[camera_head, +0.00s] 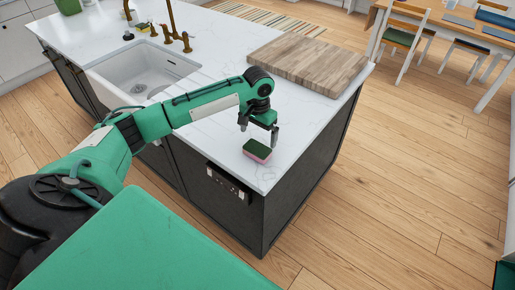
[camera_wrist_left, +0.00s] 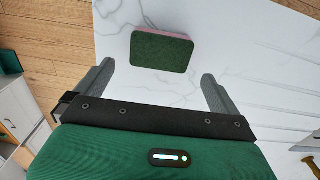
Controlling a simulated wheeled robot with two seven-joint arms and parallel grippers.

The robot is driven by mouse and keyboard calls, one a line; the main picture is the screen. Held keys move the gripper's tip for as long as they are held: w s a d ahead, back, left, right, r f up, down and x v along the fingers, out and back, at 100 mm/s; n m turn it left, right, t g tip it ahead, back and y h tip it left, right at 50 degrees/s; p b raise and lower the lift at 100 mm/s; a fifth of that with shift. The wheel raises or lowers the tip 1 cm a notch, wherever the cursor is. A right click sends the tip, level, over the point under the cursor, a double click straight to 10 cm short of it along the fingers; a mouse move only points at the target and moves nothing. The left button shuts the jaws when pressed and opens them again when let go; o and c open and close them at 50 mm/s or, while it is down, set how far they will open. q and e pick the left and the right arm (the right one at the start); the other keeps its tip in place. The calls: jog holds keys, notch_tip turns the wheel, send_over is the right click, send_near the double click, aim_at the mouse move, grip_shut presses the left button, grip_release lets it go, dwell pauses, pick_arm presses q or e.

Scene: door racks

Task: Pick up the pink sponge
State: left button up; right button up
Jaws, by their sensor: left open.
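The pink sponge (camera_head: 257,151) has a dark green top face and lies flat on the white countertop, near its front right corner. It also shows in the left wrist view (camera_wrist_left: 161,51), green face toward the camera with a thin pink edge. My left gripper (camera_head: 258,133) is open above the counter, just behind the sponge in the head view. In the left wrist view the two fingers (camera_wrist_left: 158,86) are spread wide. The sponge lies beyond the fingertips there, roughly centred between them, with nothing in the grasp. My right gripper is not in view.
A wooden cutting board (camera_head: 308,64) lies on the counter behind the sponge. A white sink (camera_head: 144,72) with a brass faucet (camera_head: 176,32) is at the left. The counter around the sponge is clear, and its edge is close by. Chairs and a table stand at the upper right.

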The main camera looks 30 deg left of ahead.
aim_at(257, 148)
pick_arm(q)
jog(key=shift+f, duration=0.65)
jog(key=shift+w+f, duration=0.15)
jog(key=shift+f, duration=0.15)
jog(key=shift+s+f+p, duration=0.25)
jog(key=shift+f+p, duration=0.75)
jog(key=shift+f, duration=0.1)
notch_tip(257, 148, down, 2)
jog(key=shift+a+f+p, duration=0.1)
jog(key=shift+f+p, duration=0.1)
jog(key=shift+p, duration=0.15)
jog(key=shift+f, duration=0.4)
jog(key=c, duration=0.8)
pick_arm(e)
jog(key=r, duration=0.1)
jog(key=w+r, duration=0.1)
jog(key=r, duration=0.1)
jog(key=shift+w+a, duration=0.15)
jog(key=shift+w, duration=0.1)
